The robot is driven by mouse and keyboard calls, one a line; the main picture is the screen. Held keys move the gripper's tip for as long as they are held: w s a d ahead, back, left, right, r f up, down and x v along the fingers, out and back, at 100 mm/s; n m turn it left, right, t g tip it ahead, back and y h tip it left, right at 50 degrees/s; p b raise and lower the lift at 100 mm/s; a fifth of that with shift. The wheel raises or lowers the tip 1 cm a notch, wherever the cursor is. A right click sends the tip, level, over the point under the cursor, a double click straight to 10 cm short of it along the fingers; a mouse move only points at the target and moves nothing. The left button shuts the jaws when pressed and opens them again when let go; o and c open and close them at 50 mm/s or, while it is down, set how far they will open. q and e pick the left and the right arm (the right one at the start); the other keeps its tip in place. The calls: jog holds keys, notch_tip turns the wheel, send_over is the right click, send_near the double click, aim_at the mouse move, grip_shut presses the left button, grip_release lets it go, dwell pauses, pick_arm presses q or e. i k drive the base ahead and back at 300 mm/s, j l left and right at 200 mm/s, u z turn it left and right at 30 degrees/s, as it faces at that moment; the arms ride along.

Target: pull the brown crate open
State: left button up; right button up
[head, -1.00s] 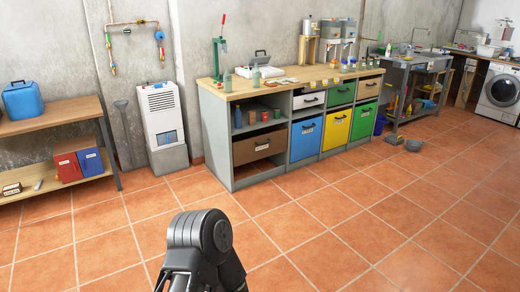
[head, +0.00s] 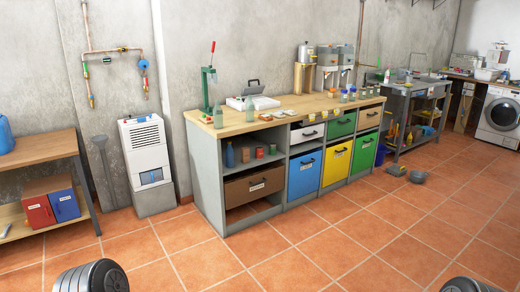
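The brown crate (head: 237,191) sits in the lower left compartment of the workbench cabinet, under a shelf with a bottle and small cans. Its front has a dark handle and a pale label. It looks pushed in, with a dark open gap beneath it. Neither gripper is in view. Only rounded dark parts of my arms show at the bottom edge, left and right, well apart from the crate.
Blue (head: 304,177), yellow (head: 336,162) and green (head: 363,153) bins stand to the crate's right. A white dehumidifier (head: 143,147) and a wooden shelf (head: 40,145) stand at left. The tiled floor (head: 300,245) before the cabinet is clear.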

aim_at(240, 187)
jog(key=i+j+u, duration=0.2)
jog(key=i, duration=0.75)
jog(key=i+j+u, duration=0.2)
jog(key=i, duration=0.8)
jog(key=i+z, duration=0.4)
jog(key=i+j+z, duration=0.25)
jog(key=i+z, duration=0.15)
jog(key=i+j+z, duration=1)
jog(key=j+z, duration=0.15)
jog(key=j, duration=0.25)
jog(key=i+j+z, duration=0.2)
jog(key=j, duration=0.15)
